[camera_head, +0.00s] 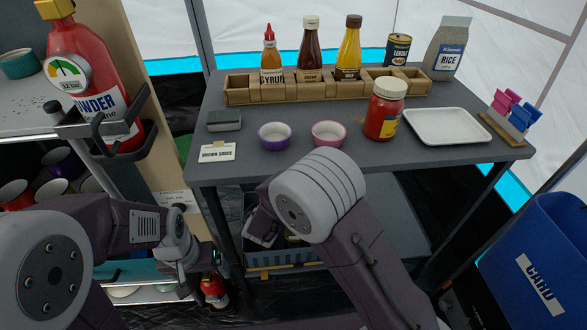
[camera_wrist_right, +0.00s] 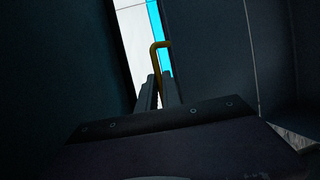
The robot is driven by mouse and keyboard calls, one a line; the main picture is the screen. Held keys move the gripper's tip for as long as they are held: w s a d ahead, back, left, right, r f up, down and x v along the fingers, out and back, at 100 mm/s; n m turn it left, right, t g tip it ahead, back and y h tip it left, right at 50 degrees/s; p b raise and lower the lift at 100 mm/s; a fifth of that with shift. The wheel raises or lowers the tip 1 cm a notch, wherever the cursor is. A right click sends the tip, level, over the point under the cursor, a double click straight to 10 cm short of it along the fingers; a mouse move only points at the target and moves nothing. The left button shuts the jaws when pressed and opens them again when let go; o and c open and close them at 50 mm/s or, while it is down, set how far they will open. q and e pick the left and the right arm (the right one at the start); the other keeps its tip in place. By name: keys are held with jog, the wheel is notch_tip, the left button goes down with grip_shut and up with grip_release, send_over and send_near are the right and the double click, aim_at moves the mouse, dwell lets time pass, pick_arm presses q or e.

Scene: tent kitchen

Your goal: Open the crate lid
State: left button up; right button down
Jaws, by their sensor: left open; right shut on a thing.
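A blue-grey crate (camera_head: 262,260) sits under the table, partly covered by my right arm. A yellow bar shows along its lower front; I cannot make out the lid clearly. My right gripper is hidden behind my arm in the head view. In the right wrist view, my right gripper (camera_wrist_right: 160,92) is shut on a thin yellow bent handle (camera_wrist_right: 157,58), which stands up between the fingers. Dark surfaces are close on both sides. My left gripper (camera_head: 186,282) is open and empty, low to the left of the crate, beside the shelf.
The grey table (camera_head: 240,110) above carries bottles in a wooden rack, two small bowls, a red jar (camera_head: 383,112) and a white tray (camera_head: 445,126). A shelf unit with a fire extinguisher (camera_head: 95,85) stands left. A blue bin (camera_head: 540,255) stands right.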

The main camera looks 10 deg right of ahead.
jog(key=shift+w+r, duration=0.3)
jog(key=shift+w, duration=0.35)
jog(key=shift+w+r, duration=0.3)
jog(key=shift+w, duration=0.35)
jog(key=c, duration=1.8)
grip_release()
jog(key=shift+s+f, duration=0.1)
jog(key=shift+s, duration=0.05)
